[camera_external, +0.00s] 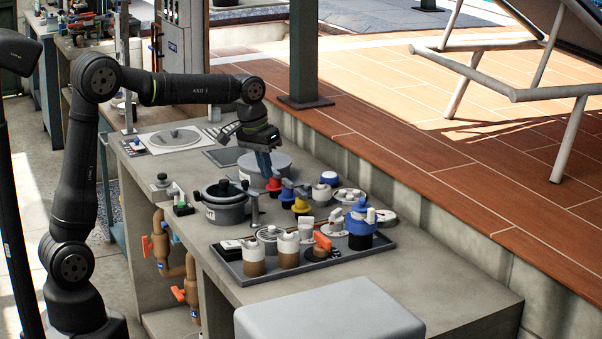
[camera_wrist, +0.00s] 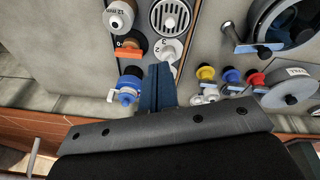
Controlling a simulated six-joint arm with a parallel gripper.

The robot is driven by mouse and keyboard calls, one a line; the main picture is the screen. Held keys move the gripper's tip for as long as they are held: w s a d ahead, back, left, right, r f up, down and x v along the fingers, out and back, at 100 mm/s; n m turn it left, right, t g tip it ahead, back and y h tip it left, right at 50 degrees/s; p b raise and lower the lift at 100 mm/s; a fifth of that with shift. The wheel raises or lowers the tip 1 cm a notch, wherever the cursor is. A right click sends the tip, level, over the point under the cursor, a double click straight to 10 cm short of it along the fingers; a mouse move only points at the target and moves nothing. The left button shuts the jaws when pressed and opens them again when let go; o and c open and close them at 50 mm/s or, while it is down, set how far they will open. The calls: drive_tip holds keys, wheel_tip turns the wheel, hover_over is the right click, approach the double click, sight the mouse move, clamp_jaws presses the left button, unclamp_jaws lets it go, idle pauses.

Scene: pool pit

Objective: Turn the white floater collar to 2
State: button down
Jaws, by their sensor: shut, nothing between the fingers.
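A white round part with digits beside it, including a 2 and a 3, shows in the wrist view (camera_wrist: 168,48) just above my fingertips. It looks like the floater collar; its pointer setting is too small to read. In the external view it seems to be the white upright piece (camera_external: 307,228) on the grey tray, but I cannot be certain. My gripper (camera_external: 267,176) has its blue fingers shut and empty, pointing down behind the tray, near a red knob. In the wrist view the shut fingers (camera_wrist: 161,70) hide part of the scene.
Red, yellow and blue knobs stand behind. A grey pot (camera_external: 225,214) is left.

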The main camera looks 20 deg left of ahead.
drive_tip(key=w+d+m+t, duration=0.15)
drive_tip(key=w+d, duration=0.25)
drive_tip(key=d, duration=1)
drive_tip(key=w+d+m, duration=0.3)
drive_tip(key=w+d, duration=0.1)
drive_tip(key=d, duration=0.9)
drive_tip(key=d+x, duration=0.1)
drive_tip(key=x, duration=0.9)
drive_tip(key=shift+h, duration=0.4)
drive_tip(key=shift+s+a+r, duration=0.2)
drive_tip(key=shift+s+a, duration=1.35)
drive_tip(key=shift+s, duration=0.05)
drive_tip(key=shift+s+m+g, duration=0.1)
drive_tip(key=shift+m+g, duration=0.15)
